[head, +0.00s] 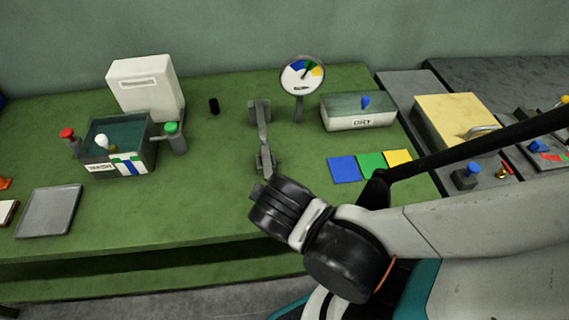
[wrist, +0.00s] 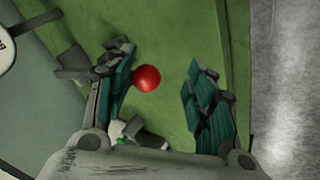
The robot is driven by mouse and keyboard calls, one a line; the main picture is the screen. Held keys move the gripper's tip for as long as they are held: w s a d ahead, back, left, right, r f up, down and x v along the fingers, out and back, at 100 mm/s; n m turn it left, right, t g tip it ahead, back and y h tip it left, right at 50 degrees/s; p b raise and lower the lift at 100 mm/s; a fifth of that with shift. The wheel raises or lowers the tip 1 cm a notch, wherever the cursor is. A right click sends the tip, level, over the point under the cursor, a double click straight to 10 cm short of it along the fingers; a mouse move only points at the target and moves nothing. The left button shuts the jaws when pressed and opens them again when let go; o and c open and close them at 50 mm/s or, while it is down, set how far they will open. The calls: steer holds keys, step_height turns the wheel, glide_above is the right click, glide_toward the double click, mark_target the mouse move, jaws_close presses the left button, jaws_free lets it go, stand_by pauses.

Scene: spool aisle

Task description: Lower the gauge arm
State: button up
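The gauge arm (head: 261,125) is a thin grey lever in the head view, just beyond my dark wrist, with a grey block at its far end. The white round gauge (head: 302,75) with coloured segments stands behind it to the right. In the wrist view, my gripper (wrist: 163,82) is open, its teal-padded fingers apart. A red ball (wrist: 146,78) shows between them, nearer the left finger; contact cannot be told. A grey piece (wrist: 72,62) lies left of that finger. Whether the ball joins the gauge arm is hidden. No ball shows near my wrist in the head view.
The WASH basin (head: 118,165), with red and green knobs beside it, stands left. The DRY box (head: 357,112) is at right, with blue, green and yellow squares (head: 371,166) in front. A grey tray (head: 50,212) lies far left. Green bench (head: 205,200) is clear left of my wrist.

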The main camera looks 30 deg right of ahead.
steer(key=v, duration=1)
steer(key=shift+s+r, duration=0.2)
steer(key=shift+s, duration=0.2)
steer(key=shift+d, duration=0.15)
stand_by(0.7)
steer(key=w+d+r+m+y, duration=0.1)
steer(key=w+d+r+m, duration=0.3)
steer(key=w, duration=0.5)
steer(key=d+m, duration=0.2)
steer(key=m, duration=0.1)
steer(key=shift+w+d+r+m+t+y, duration=0.15)
steer(key=shift+d+r+m+t+y, duration=0.15)
steer(key=shift+d+r+m+y, duration=0.1)
